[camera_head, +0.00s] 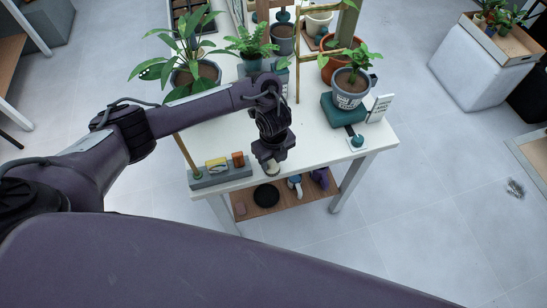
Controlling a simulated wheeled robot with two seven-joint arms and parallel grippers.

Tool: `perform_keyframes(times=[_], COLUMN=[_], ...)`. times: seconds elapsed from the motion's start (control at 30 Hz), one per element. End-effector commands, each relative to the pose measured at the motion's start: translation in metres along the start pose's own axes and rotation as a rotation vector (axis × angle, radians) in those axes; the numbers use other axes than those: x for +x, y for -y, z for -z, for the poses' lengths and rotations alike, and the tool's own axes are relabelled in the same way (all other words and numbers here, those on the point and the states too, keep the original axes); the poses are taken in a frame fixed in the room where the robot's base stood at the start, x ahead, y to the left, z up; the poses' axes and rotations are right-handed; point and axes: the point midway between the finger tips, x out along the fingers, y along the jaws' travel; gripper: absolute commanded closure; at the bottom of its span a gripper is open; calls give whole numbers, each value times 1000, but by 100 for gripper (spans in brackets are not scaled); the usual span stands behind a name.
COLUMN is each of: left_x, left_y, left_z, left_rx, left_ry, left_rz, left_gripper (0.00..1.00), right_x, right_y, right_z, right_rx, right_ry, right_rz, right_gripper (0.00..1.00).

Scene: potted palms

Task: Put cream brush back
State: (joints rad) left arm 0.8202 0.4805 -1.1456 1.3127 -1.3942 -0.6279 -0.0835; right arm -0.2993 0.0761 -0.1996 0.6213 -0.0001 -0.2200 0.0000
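My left gripper (268,160) points down over the front edge of the white table (320,150), right of a grey tray. A small pale cream piece, seemingly the cream brush (271,169), shows at its fingertips; most of it is hidden by the fingers, and the gripper looks shut on it. The grey tray (222,180) lies at the table's front left corner and holds a yellow-and-dark block (216,164) and an orange-brown block (238,160). My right gripper is not in view.
A potted plant (349,88) on a teal block, a white card (379,108) and a small teal item (357,140) stand at right. More potted plants (190,70) fill the back. A lower wooden shelf (285,200) holds a black dish (266,196) and bottles.

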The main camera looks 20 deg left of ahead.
Motion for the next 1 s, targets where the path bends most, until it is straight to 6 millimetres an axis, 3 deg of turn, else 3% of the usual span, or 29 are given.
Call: perform_keyframes(times=[0.27, 0.43, 0.7, 1.0], left_x=[-7, -38, -98, -123], left_y=[-1, 0, 0, -1], left_z=[0, -1, -1, 0], left_rx=[1, 3, 3, 0], left_ry=[0, 3, 4, 0], left_rz=[-2, 1, 1, -2], left_gripper=[52, 52, 52, 52], right_x=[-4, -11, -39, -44], right_y=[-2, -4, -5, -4], right_z=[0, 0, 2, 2], right_rx=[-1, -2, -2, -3], right_ry=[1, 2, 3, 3], right_rz=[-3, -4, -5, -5], right_gripper=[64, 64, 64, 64])
